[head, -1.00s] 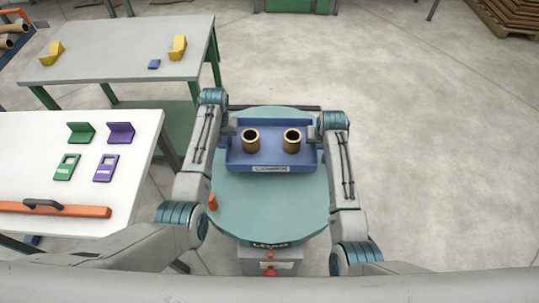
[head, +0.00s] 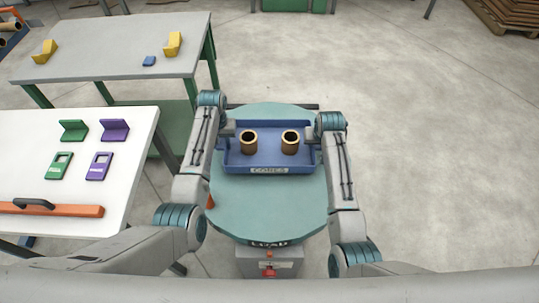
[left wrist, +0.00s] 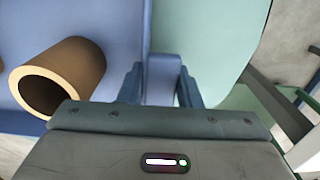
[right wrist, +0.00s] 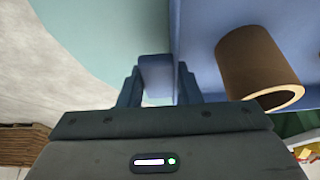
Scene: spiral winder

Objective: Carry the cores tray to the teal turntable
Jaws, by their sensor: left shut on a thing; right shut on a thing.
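The blue cores tray (head: 270,158), labelled CORES, is level over the far part of the teal turntable (head: 270,208). I cannot tell whether it touches the turntable or hangs just above it. Two hollow brown cores (head: 248,143) (head: 290,143) stand upright in it, side by side. My left gripper (left wrist: 160,82) is shut on the tray's left handle. My right gripper (right wrist: 157,80) is shut on the right handle. In the head view my wrists partly hide both handles.
A white table (head: 33,138) at left holds green and purple pieces and an orange bar (head: 60,211). A grey table (head: 105,62) behind it holds yellow brackets. The floor (head: 430,160) at right is clear.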

